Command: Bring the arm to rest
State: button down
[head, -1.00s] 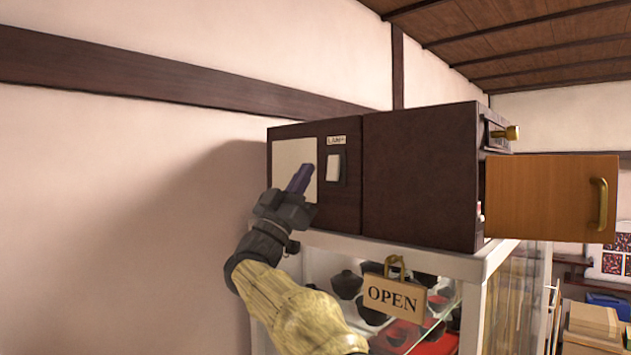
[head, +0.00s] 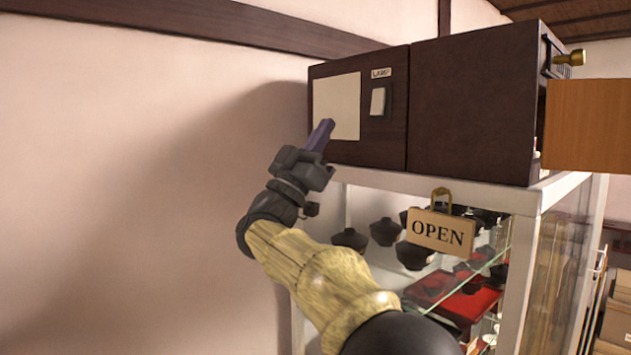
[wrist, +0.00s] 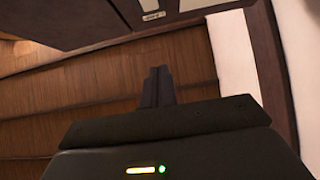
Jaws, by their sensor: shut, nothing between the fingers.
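My gripper (head: 322,135) is shut and empty. In the head view it points up and to the right, in front of the lower left part of the dark cabinet (head: 470,105). Its fingertips overlap the edge of the pale panel (head: 337,107) in the picture; I cannot tell whether they touch it. In the wrist view the closed fingers (wrist: 157,87) show against the wooden ceiling (wrist: 70,100), with nothing between them. The lamp switch (head: 378,101) is to the right of the fingers, under a small label (head: 381,73).
The cabinet stands on a white-framed glass display case (head: 535,200) holding several dark bowls (head: 386,231). An OPEN sign (head: 441,231) hangs on its front. An orange-brown door (head: 590,125) sticks out at the right. The pale wall (head: 130,180) at left is bare.

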jog(key=w+f+n+t+y, duration=0.35)
jog(key=f+n+y, duration=0.4)
jog(key=y, duration=0.35)
jog(key=w+f+n+t+y, duration=0.3)
jog(key=w+f+n+y, duration=0.2)
jog(key=f+n+y, duration=0.4)
jog(key=s+d+f+m+g+y, duration=0.15)
jog(key=f+g, duration=0.25)
jog(key=f, duration=0.5)
jog(key=s+d+f+g+y, duration=0.1)
jog(key=s+f+g+y, duration=0.25)
jog(key=f, duration=0.45)
jog(key=s+d+f+m+g, duration=0.1)
jog(key=s+f+g, duration=0.3)
jog(key=s+f, duration=0.4)
jog(key=s+d+f+m+g+h, duration=0.1)
jog(key=s+d+f+g, duration=0.3)
jog(key=s+f, duration=0.4)
jog(key=s+d+f+m+g+h, duration=0.1)
jog(key=s+d+f+m+g, duration=0.1)
jog(key=s+f+g, duration=0.3)
jog(key=s+d+f, duration=0.1)
jog(key=s+f, duration=0.2)
jog(key=s, duration=0.3)
jog(key=shift+s+d+m, duration=0.2)
jog(key=shift+s+m, duration=0.05)
jog(key=shift+m, duration=0.05)
